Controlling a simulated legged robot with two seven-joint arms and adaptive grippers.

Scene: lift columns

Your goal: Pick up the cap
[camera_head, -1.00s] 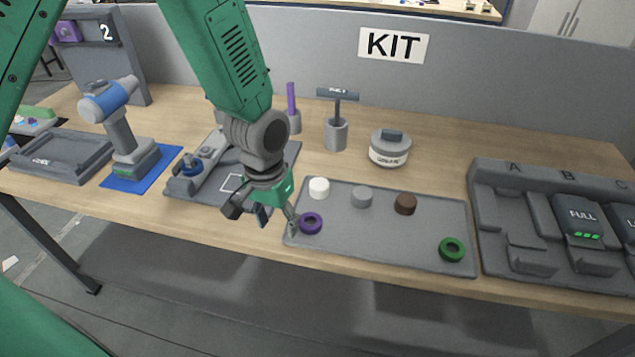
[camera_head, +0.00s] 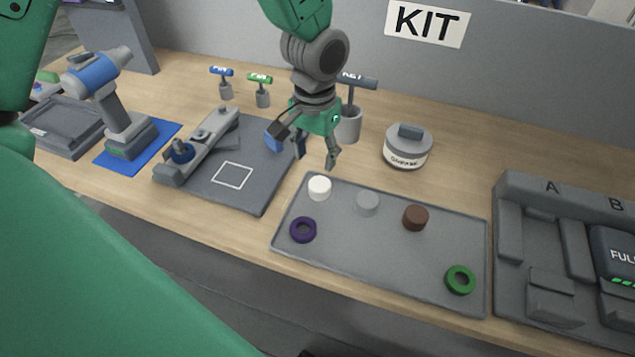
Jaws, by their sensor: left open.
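The task's cap could be one of three small round pieces on the grey tray (camera_head: 350,255): a white one (camera_head: 319,188) at the back left corner, a grey one (camera_head: 368,203) and a brown one (camera_head: 415,217). I cannot tell from labels which is meant. My left gripper (camera_head: 317,160) points down with its fingers apart and empty, just behind and above the white piece, not visibly touching it. My right gripper is not in view.
A purple ring (camera_head: 303,230) and a green ring (camera_head: 460,279) lie on the tray. A labelled jar (camera_head: 407,148) and a holder (camera_head: 348,125) with a key tool stand behind. A fixture plate (camera_head: 265,190) and drill (camera_head: 100,95) are left, a charger-like dock (camera_head: 510,260) right.

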